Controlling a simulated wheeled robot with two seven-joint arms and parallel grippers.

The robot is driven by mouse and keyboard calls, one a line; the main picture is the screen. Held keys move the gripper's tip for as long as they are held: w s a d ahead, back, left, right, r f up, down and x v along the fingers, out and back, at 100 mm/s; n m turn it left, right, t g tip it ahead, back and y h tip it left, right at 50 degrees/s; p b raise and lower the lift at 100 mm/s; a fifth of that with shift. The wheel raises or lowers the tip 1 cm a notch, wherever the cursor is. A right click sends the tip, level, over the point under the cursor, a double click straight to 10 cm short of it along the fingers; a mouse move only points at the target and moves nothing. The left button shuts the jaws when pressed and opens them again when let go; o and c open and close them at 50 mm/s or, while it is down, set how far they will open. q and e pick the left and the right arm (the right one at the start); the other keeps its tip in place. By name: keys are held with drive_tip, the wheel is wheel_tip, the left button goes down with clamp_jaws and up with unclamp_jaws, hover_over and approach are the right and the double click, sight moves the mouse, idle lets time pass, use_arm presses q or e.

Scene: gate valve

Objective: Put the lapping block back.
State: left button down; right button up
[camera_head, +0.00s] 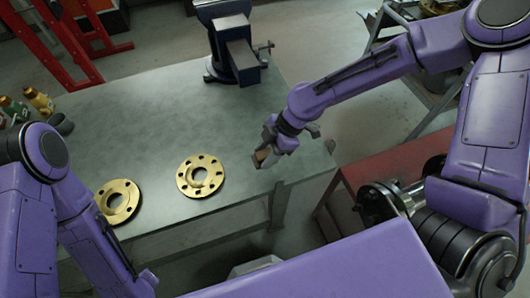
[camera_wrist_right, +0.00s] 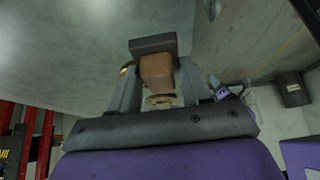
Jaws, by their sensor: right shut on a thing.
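The lapping block (camera_head: 264,156) is in the jaws of my right gripper (camera_head: 272,150), near the right edge of the grey workbench (camera_head: 150,110). In the right wrist view the block shows as a dark grey slab (camera_wrist_right: 153,44) with a tan grip part (camera_wrist_right: 157,70) between the two fingers. My right gripper (camera_wrist_right: 158,78) is shut on it there. In the head view the block appears held above the bench top; its exact height is hard to tell. My left arm shows at the left, but its gripper is out of frame.
Two brass flanges (camera_head: 200,176) (camera_head: 118,202) lie on the bench's near side. A blue vise (camera_head: 235,55) stands at the far edge. Bottles (camera_head: 38,101) stand at the left. A red-topped table (camera_head: 395,165) and dark metal pipework (camera_head: 379,204) are at the right. The bench middle is clear.

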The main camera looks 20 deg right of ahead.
sight(264, 151)
drive_tip(key=w+f, duration=0.2)
drive_tip(key=f, duration=0.1)
drive_tip(key=w+f, duration=0.1)
drive_tip(key=shift+w+d+f+p, duration=0.3)
drive_tip(key=shift+d, duration=0.05)
wheel_tip(264, 151, down, 3)
drive_tip(key=shift+w+d+p, duration=0.1)
drive_tip(key=shift+p, duration=0.8)
drive_tip(key=shift+w+f, duration=0.1)
drive_tip(key=shift+f, duration=0.2)
drive_tip(key=shift+f, duration=0.1)
drive_tip(key=o, duration=1)
